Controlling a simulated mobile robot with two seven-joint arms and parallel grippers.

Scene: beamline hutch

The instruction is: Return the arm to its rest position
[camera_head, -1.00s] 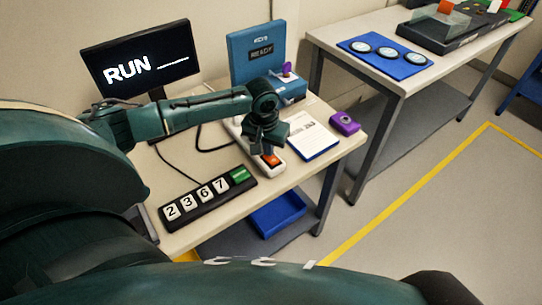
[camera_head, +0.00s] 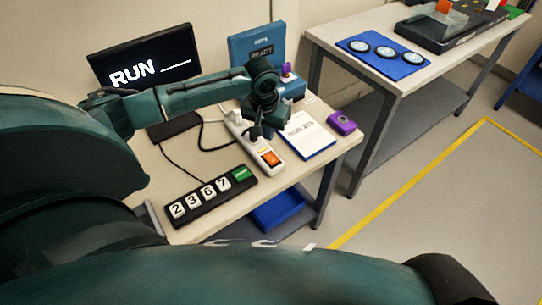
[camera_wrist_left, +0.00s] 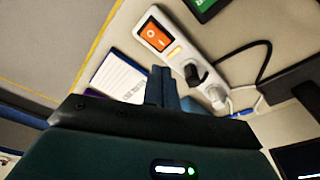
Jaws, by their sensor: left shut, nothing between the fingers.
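My left arm reaches in from the left over the desk. Its gripper (camera_head: 262,125) is above the white power strip (camera_head: 263,151), pointing down, shut and empty. In the left wrist view the shut fingers (camera_wrist_left: 162,88) show against the desk, with nothing between them. The strip's orange switch (camera_head: 270,158) is in plain sight, also in the left wrist view (camera_wrist_left: 155,35), apart from the fingers. A black plug (camera_wrist_left: 195,73) sits in the strip. My right gripper is not in view.
A keypad (camera_head: 212,196) showing 2 3 6 7 and a green key lies at the desk's front. A notebook (camera_head: 308,137), purple device (camera_head: 342,124), blue box (camera_head: 257,47) and RUN monitor (camera_head: 145,65) stand around. A second table (camera_head: 330,35) is at the right.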

